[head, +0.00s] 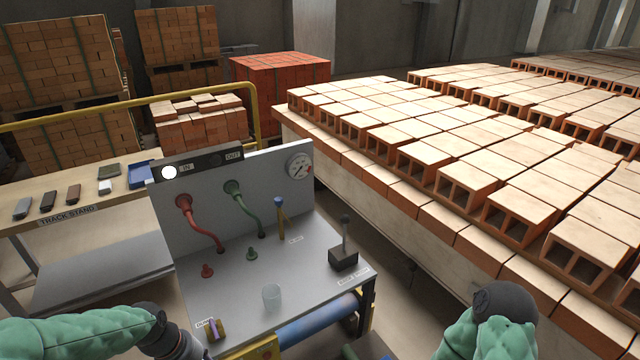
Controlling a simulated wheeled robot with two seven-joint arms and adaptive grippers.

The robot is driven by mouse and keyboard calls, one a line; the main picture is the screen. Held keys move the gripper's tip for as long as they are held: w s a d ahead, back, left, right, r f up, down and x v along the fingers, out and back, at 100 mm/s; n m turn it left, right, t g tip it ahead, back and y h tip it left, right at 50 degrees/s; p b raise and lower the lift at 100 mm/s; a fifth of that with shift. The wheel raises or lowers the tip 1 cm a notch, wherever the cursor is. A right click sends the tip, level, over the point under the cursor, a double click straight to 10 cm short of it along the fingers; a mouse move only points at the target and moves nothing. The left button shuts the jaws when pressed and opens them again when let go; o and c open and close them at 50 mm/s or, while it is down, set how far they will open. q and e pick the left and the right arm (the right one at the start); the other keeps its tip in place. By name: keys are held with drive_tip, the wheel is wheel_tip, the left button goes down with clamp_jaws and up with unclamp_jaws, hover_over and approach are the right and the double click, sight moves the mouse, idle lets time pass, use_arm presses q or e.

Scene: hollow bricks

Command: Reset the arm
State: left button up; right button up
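My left arm (90,328) comes in from the lower left, in a green sleeve with a dark joint near the console's front left corner. Its gripper fingers do not show; the arm runs out at the bottom edge. My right arm (495,335) shows at the bottom right as a green sleeve and dark joint in front of the bricks. Its gripper is not in view either. No object is seen held by either arm.
A long stack of hollow bricks (465,183) fills the right.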

use_arm(q)
drive_tip(key=s+d+f+m, duration=0.1)
drive_tip(key=s+d+f, duration=0.2)
drive_tip(key=d+f, duration=0.2)
drive_tip(key=s+d+f+m+h, duration=0.1)
drive_tip(key=s+d+f, duration=0.2)
drive_tip(key=f, duration=0.9)
drive_tip(key=s+d+f, duration=0.3)
drive_tip(key=d+f, duration=0.5)
drive_tip(key=shift+s+d+f+m+g, duration=0.2)
drive_tip(key=shift+d+f+m+g, duration=0.1)
drive_tip(key=shift+d+f+m, duration=0.1)
